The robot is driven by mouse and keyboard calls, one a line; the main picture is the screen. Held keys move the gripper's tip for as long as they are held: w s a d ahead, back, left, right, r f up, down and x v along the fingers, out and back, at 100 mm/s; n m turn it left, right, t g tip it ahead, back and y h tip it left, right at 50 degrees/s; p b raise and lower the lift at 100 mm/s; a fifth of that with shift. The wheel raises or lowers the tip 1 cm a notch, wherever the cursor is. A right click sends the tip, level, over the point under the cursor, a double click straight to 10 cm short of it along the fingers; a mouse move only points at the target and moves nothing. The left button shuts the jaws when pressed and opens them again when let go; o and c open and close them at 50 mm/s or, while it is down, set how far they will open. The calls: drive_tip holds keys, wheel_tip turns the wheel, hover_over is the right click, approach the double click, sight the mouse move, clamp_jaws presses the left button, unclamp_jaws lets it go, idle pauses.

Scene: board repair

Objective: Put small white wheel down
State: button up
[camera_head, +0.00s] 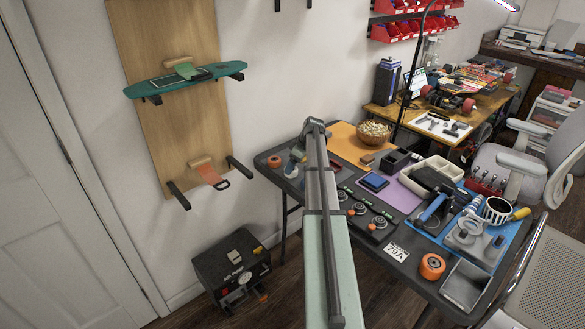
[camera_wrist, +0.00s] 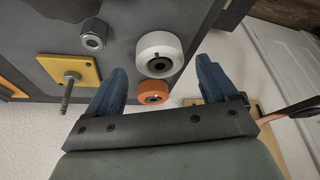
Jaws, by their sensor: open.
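The small white wheel (camera_wrist: 159,54) shows in the wrist view, just beyond and between the fingertips, over the dark tabletop near its edge. My gripper (camera_wrist: 161,66) has its two blue fingers spread apart, with a visible gap on each side of the wheel. An orange wheel (camera_wrist: 153,92) lies beside the white one, closer to the gripper's palm. In the head view my gripper is at the table's far left corner, mostly behind my arm, and the orange wheel (camera_head: 275,161) is left of it. Whether the white wheel fully touches the table is hard to tell.
In the wrist view, a metal nut (camera_wrist: 93,34) and a yellow plate with an upright bolt (camera_wrist: 72,78) are to the left. The head view shows a blue pad (camera_head: 374,181), a wicker bowl (camera_head: 374,138) and another orange wheel (camera_head: 432,266) on the table (camera_head: 345,160).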

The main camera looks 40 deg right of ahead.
drive_tip(key=v, duration=0.9)
drive_tip(key=shift+r, duration=0.25)
drive_tip(key=shift+s, duration=0.1)
drive_tip(key=s+a+f+m+g, duration=0.1)
drive_tip(key=a+f, duration=0.5)
drive_tip(key=a, duration=0.6)
drive_tip(key=s+a+f+m+g, duration=0.1)
drive_tip(key=a+f, duration=0.6)
drive_tip(key=a, duration=0.5)
drive_tip(key=s+a+f+m+g, duration=0.1)
drive_tip(key=a+f, duration=0.5)
drive_tip(key=a, duration=0.7)
drive_tip(key=s+a+f+h, duration=0.1)
drive_tip(key=s+a+f, duration=0.4)
drive_tip(key=s+a, duration=0.3)
drive_tip(key=s+a+f+m+g, duration=0.1)
drive_tip(key=s+a+f+g, duration=0.2)
drive_tip(key=s+a+f, duration=0.7)
drive_tip(key=s+f+g, duration=0.1)
drive_tip(key=s+f, duration=0.3)
drive_tip(key=s, duration=0.4)
drive_tip(key=s+f+g, duration=0.2)
drive_tip(key=s+f, duration=0.2)
drive_tip(key=s, duration=0.4)
drive_tip(key=s+d+f+g, duration=0.1)
drive_tip(key=s+f, duration=0.3)
drive_tip(key=s, duration=0.4)
drive_tip(key=shift+s+f+g+h, duration=0.25)
drive_tip(key=shift+s+g+h, duration=0.1)
drive_tip(key=shift+g+h, duration=0.05)
